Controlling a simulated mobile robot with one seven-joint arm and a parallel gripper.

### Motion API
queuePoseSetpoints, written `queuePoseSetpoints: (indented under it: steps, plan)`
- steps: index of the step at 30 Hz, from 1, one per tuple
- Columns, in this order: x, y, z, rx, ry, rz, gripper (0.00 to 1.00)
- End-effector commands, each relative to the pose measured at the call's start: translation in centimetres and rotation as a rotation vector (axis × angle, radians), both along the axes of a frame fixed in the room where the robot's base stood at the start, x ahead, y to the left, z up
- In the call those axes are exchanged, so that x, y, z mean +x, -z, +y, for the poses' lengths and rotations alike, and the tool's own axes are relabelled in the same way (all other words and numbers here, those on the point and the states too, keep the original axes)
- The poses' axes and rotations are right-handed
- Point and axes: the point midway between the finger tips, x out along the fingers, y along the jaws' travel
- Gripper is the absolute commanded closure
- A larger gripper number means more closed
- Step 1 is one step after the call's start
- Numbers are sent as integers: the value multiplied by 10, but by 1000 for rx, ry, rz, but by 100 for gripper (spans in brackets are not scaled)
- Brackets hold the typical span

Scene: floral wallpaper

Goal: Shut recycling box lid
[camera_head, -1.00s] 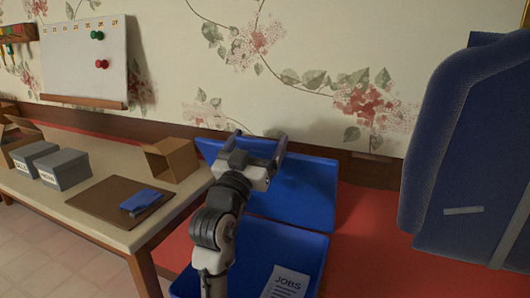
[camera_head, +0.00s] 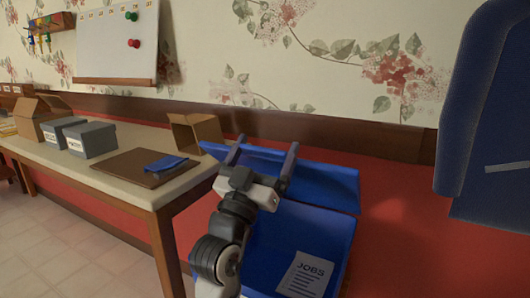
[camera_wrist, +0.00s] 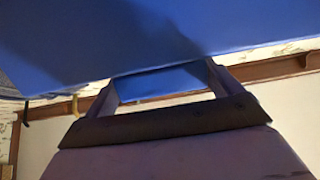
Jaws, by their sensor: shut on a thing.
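The blue recycling box (camera_head: 325,235) stands low at the lower middle of the head view, by the red lower wall. A white sheet marked "JOBS" (camera_head: 303,275) is on it. Its blue lid (camera_head: 325,187) is raised at the back of the box, tilted and apart from the front rim. In the wrist view the lid (camera_wrist: 100,45) fills the top, and blue shows between the fingers. The exact contact is hidden.
A large blue padded object (camera_head: 490,130) is at the right. Red wall behind is clear.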

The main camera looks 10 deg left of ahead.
Motion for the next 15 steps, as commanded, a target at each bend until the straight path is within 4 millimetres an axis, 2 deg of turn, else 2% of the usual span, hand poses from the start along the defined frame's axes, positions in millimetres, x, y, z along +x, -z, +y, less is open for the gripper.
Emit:
queuePoseSetpoints:
  steps: [11, 12, 14, 15]
  plan:
    - [0, 1, 0, 1, 0, 2, 50]
    - [0, 1, 0, 1, 0, 2, 7]
    - [0, 1, 0, 1, 0, 2, 0]
    - [0, 1, 0, 1, 0, 2, 0]
